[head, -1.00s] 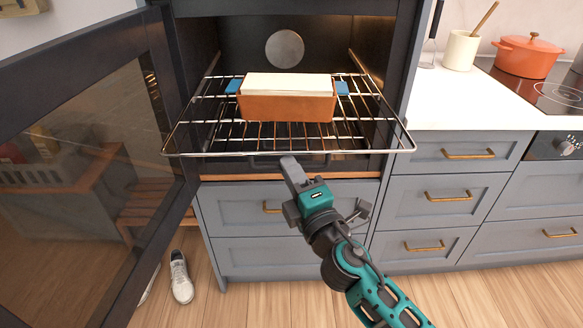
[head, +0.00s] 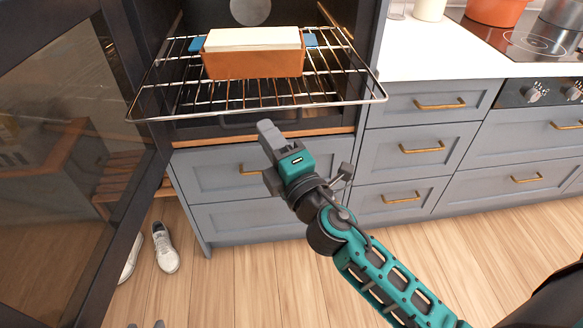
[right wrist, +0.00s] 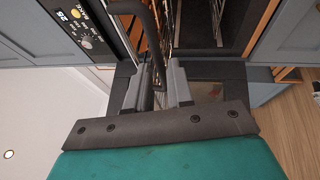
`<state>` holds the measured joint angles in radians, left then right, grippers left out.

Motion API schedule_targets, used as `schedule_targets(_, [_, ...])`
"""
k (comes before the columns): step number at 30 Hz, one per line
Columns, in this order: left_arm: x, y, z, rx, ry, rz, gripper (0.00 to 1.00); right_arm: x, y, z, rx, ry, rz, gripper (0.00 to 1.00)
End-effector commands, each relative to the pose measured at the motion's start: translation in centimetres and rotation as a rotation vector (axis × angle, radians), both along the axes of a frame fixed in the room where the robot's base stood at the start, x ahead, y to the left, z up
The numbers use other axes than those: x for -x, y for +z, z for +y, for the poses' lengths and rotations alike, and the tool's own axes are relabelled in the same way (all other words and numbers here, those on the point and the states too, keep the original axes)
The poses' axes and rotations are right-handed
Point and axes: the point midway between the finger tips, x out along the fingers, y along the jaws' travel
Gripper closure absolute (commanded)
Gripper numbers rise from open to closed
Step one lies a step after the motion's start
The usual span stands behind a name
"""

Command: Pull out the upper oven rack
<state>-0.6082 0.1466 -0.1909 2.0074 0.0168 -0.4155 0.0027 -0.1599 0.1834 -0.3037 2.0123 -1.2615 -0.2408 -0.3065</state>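The upper oven rack (head: 340,104) is a wire rack that sticks out past the front of the oven. A brown loaf-shaped dish (head: 253,66) with a pale top and blue end grips sits on it. My right gripper (head: 266,128) is just below and in front of the rack's front bar, with a small gap in the head view. The right wrist view shows its fingers (right wrist: 158,88) apart, with a dark bar between or behind them; I cannot tell which. Small grey tips at the head view's bottom edge may be my left gripper (head: 146,325).
The oven door (head: 60,120) stands wide open on the left. Grey drawers (head: 420,150) with brass handles are below and to the right. A counter (head: 425,55) and hob are at upper right. White shoes (head: 165,248) lie on the open wooden floor.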

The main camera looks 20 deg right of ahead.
Motion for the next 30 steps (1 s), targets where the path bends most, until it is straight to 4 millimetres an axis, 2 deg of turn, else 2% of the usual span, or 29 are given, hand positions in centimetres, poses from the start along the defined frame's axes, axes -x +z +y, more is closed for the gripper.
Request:
schedule_targets(1, [0.0, -0.5, -0.1, 0.002, -0.001, 0.000, 0.57, 1.0, -0.6, -0.1, -0.001, 0.000, 0.003, 0.79])
schedule_targets(9, [-0.4, -1.2, -1.2, 0.021, -0.019, -0.004, 0.57, 6.1, -1.7, -0.8, -0.002, -0.001, 0.003, 0.79])
schedule_targets(15, [-1.0, -1.5, -1.4, 0.025, -0.026, -0.016, 0.57, 8.9, -2.1, -1.1, -0.002, -0.002, 0.002, 0.79])
schedule_targets(21, [-1.0, -2.2, -1.3, 0.022, -0.028, -0.018, 0.57, 10.1, -2.0, -1.3, 0.001, -0.001, 0.000, 0.79])
schedule_targets(30, [-0.8, -2.4, -1.2, 0.020, -0.027, -0.011, 0.57, 10.3, -1.9, -1.3, 0.001, -0.001, 0.000, 0.79])
